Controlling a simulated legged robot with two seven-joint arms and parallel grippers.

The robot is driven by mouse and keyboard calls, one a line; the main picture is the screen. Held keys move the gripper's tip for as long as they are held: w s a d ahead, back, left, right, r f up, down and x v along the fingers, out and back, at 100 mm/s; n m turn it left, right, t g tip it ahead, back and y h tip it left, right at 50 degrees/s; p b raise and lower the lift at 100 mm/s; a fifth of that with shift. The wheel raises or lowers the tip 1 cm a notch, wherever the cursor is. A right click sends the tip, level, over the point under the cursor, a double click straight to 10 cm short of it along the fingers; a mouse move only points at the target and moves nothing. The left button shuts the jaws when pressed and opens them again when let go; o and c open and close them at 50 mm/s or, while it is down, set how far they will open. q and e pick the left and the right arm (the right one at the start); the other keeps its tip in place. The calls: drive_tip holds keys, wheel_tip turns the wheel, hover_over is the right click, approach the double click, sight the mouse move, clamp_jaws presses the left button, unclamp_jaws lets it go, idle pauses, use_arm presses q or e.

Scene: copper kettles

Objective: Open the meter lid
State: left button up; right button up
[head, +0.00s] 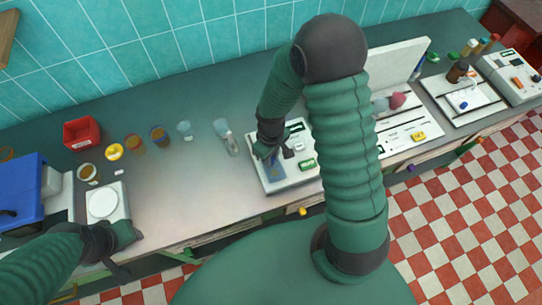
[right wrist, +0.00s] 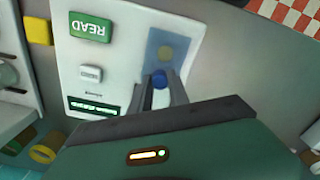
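The meter (head: 297,173) is a white box on the counter, with a green READ button that shows large in the right wrist view (right wrist: 91,27). Its blue see-through lid (right wrist: 176,47) lies flat over a yellowish round spot. A small blue knob (right wrist: 158,79) stands at the lid's edge. My right gripper (right wrist: 160,87) has a finger on each side of this knob, with no clear gap showing. In the head view my right gripper (head: 266,151) is over the meter's left part, hiding some of it. My left gripper (head: 117,264) hangs near the counter's front edge; its finger opening is unclear.
A white scale (head: 117,200) is near my left gripper, beside a blue box (head: 22,190). A red bin (head: 81,132) and several small jars stand at the back. A white panelled unit (head: 403,128) stands right of the meter. The counter between scale and meter is clear.

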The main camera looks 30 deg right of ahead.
clamp_jaws()
drive_tip(key=shift+r, duration=0.1)
idle(0.9)
